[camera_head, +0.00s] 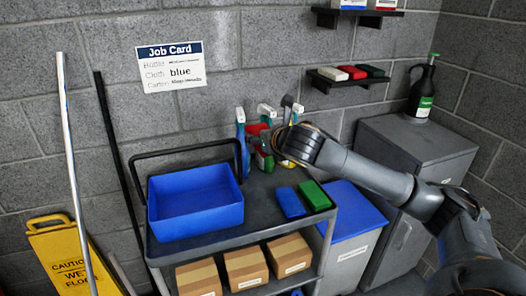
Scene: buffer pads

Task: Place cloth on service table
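A folded blue cloth (289,203) and a folded green cloth (314,195) lie side by side on the right end of the grey cart top (262,205). The job card (171,66) on the wall reads "blue" beside "Cloth". My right gripper (284,124) reaches in from the right, above the back of the cart, among the spray bottles. The bottles and the gripper's own links overlap its fingers, so whether it holds anything is unclear. Both cloths are apart from it. My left gripper is out of view.
A blue bin (196,203) fills the cart's left side. Spray bottles (242,145) stand at its back. Cartons (246,268) sit on the lower shelf. A wall shelf (345,82) holds several folded pieces. A grey cabinet (415,145) carries a dark bottle (422,90).

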